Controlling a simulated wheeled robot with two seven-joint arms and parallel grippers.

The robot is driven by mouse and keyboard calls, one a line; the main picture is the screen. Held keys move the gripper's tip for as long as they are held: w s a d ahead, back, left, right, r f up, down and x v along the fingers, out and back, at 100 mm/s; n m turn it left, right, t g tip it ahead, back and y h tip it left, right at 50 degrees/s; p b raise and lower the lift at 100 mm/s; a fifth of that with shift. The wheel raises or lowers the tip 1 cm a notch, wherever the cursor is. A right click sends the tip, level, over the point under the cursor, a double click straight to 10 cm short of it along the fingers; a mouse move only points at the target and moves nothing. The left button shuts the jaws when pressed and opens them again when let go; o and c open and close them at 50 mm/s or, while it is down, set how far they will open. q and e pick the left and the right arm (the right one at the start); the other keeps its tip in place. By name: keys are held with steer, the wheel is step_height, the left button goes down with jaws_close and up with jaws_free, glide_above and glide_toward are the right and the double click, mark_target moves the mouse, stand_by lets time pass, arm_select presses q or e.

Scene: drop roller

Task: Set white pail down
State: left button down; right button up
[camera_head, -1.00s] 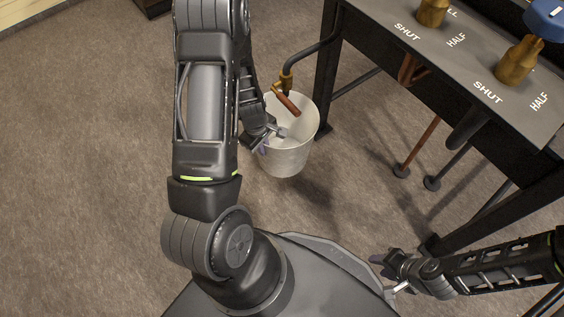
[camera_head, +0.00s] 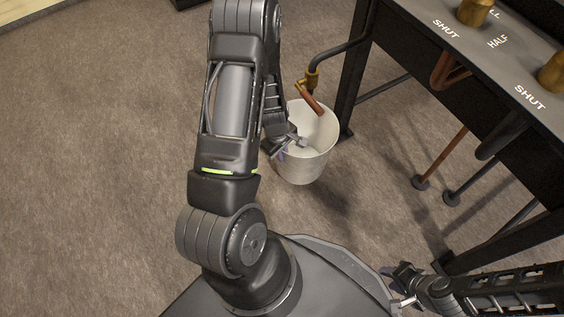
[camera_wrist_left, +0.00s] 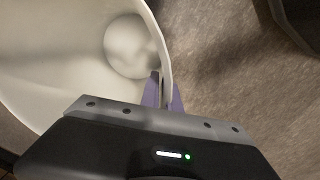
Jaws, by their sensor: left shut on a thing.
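The white pail (camera_head: 307,168) is upright below the brass tap (camera_head: 312,82) with its copper-coloured spout, beside the table leg. My left gripper (camera_head: 290,148) is shut on the pail's near left rim. In the left wrist view, the purple fingertips (camera_wrist_left: 163,92) pinch the pail's wall (camera_wrist_left: 163,48) from both sides. A pale round shape (camera_wrist_left: 128,46) shows inside the pail. I cannot tell whether the pail's bottom touches the floor. My right gripper (camera_head: 391,284) is at the lower right, away from the pail; its jaw state is unclear.
A dark table (camera_head: 440,60) with brass valve knobs and SHUT and HALF labels stands at the right. Its leg (camera_head: 350,75) is close to the pail. Pipes with round feet (camera_head: 421,182) stand under it. The brown carpet (camera_head: 100,160) at left is clear.

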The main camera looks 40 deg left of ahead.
arm_select(q)
steer(key=shift+f+b, duration=1.25)
steer(key=shift+f, duration=1.3)
steer(key=shift+f, duration=0.1)
steer(key=c, duration=1.6)
jaws_free()
step_height(320, 180, up, 12)
steer(key=p, duration=0.6)
glide_above(282, 165)
steer(key=s, duration=0.2)
steer(key=shift+d, duration=0.15)
